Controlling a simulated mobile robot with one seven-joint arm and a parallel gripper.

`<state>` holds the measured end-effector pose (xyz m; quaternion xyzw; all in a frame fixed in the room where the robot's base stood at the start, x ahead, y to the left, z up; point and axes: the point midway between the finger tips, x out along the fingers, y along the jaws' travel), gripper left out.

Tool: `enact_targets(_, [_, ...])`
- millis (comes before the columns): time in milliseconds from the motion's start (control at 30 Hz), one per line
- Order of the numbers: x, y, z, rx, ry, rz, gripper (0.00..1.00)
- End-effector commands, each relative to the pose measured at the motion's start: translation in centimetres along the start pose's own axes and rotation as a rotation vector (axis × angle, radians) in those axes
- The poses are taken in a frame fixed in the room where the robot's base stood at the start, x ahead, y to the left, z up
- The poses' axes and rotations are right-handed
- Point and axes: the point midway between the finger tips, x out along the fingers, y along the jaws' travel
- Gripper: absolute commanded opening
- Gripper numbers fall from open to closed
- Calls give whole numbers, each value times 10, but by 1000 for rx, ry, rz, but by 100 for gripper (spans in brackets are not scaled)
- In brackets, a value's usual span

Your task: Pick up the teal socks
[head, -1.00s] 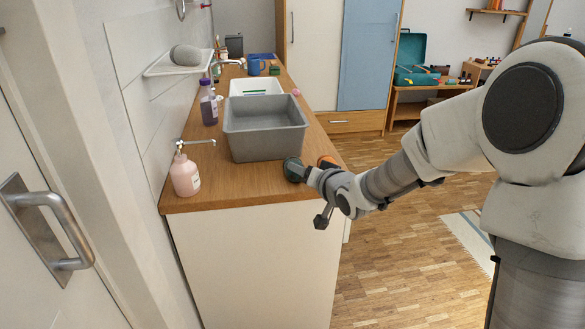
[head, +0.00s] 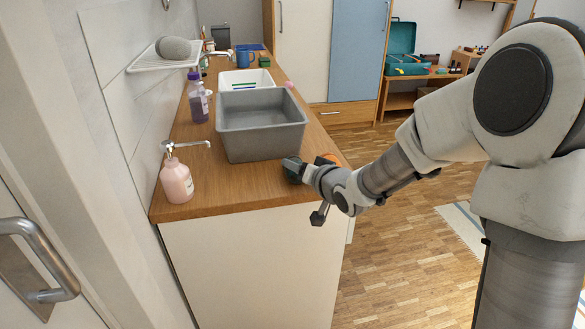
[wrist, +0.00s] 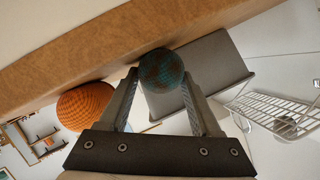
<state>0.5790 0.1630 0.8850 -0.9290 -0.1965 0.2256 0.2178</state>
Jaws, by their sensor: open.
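The teal socks are a rolled, dark teal ball (head: 290,172) on the wooden counter (head: 240,187), just in front of the grey basin. In the head view they are partly hidden by my gripper (head: 297,166). In the wrist view the teal ball (wrist: 161,66) shows between the tips of my gripper (wrist: 160,84). The fingers are spread, one on each side of it. I cannot tell whether either finger touches it.
An orange ball-shaped bundle (wrist: 86,106) lies close beside the fingers; it also shows behind my wrist in the head view (head: 331,158). The grey basin (head: 262,147) stands just behind the socks. A pink soap bottle (head: 176,182) is at the left.

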Motion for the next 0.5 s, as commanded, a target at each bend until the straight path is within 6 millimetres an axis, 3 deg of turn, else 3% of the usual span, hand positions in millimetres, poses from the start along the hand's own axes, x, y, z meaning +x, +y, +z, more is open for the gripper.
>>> enact_targets(100, [0, 0, 0, 0, 0, 0, 63])
enact_targets(433, [0, 0, 0, 0, 0, 0, 3])
enact_targets(500, [0, 0, 0, 0, 1, 0, 2])
